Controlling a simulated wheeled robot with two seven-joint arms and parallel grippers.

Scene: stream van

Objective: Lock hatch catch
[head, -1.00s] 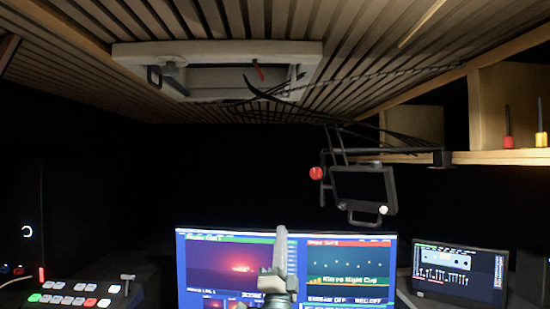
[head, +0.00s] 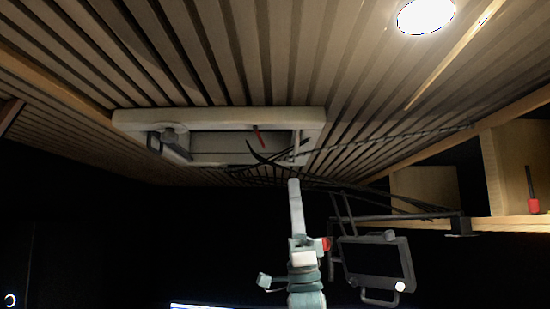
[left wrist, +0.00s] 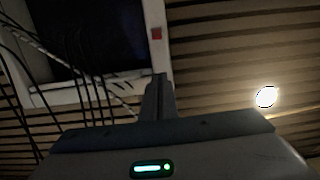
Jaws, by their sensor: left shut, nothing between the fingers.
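The ceiling hatch has a pale frame (head: 220,117) around a dark recess, and shows in the left wrist view as a pale frame edge (left wrist: 154,55) beside a dark opening. A small red piece (head: 259,138) sticks out at the hatch; I cannot tell if it is the catch. A red square (left wrist: 156,34) sits on the frame in the left wrist view. A dark handle-like part (head: 155,143) is at the hatch's left end. My left gripper (head: 294,183) points up, shut and empty, below the hatch's right end; its closed fingers (left wrist: 159,82) also show from the wrist. My right gripper is out of view.
Black cables (head: 270,160) hang across the hatch's right side, close to my left gripper. A monitor on an arm (head: 375,265) hangs to the right of my left arm. A wooden shelf (head: 500,222) is at the right, and a lamp (head: 426,15) shines in the ceiling.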

